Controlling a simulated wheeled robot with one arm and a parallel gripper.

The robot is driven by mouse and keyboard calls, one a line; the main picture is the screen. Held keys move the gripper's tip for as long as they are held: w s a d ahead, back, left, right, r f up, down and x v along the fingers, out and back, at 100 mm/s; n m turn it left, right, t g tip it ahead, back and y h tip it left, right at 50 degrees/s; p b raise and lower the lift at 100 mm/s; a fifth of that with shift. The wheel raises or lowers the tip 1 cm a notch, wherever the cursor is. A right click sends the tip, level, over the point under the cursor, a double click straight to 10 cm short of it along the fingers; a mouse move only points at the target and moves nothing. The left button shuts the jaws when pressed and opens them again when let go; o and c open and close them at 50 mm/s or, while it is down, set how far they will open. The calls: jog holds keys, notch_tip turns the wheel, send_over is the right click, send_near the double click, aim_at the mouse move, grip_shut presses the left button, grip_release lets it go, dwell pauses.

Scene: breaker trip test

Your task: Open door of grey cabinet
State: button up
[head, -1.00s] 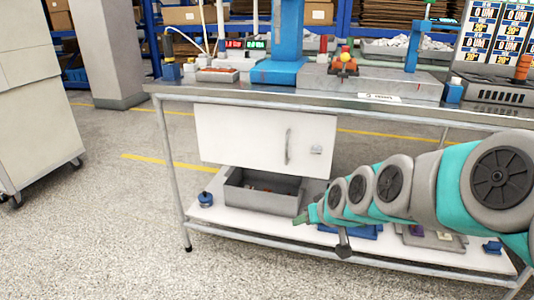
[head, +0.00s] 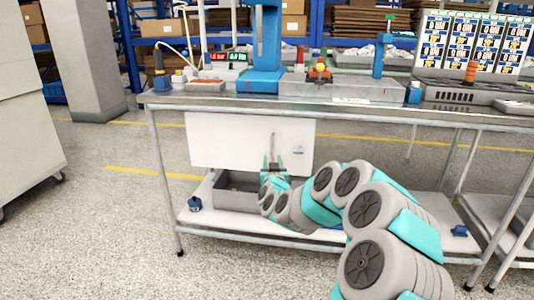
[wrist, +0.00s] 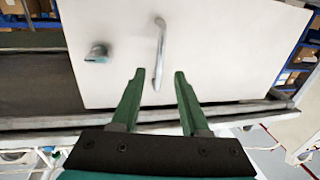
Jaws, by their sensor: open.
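The cabinet (head: 225,140) hangs under the workbench top, its pale grey-white door closed in the head view. In the wrist view the door (wrist: 220,50) fills the middle, with a vertical metal handle (wrist: 160,52) and a small lock or latch (wrist: 97,54) to its left. My gripper (wrist: 159,75) is open, its two green fingers apart, with the lower end of the handle seen between the fingertips. I cannot tell whether the fingers touch it. In the head view my gripper (head: 272,163) is in front of the door, just below the handle (head: 272,144).
The workbench top (head: 210,99) carries a blue press (head: 266,50) and other equipment. A grey bin (head: 228,198) sits on the lower shelf below the cabinet, partly hidden by my arm. Open floor lies in front and to the left.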

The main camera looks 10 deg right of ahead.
aim_at(272, 152)
jog(key=shift+w+d+p, duration=0.15)
jog(key=shift+w+d, duration=0.05)
jog(key=shift+w, duration=1.55)
jog(key=shift+w+d+p, duration=0.15)
jog(key=shift+w+d, duration=0.05)
jog(key=shift+w, duration=1.5)
jog(key=shift+c, duration=0.3)
grip_shut()
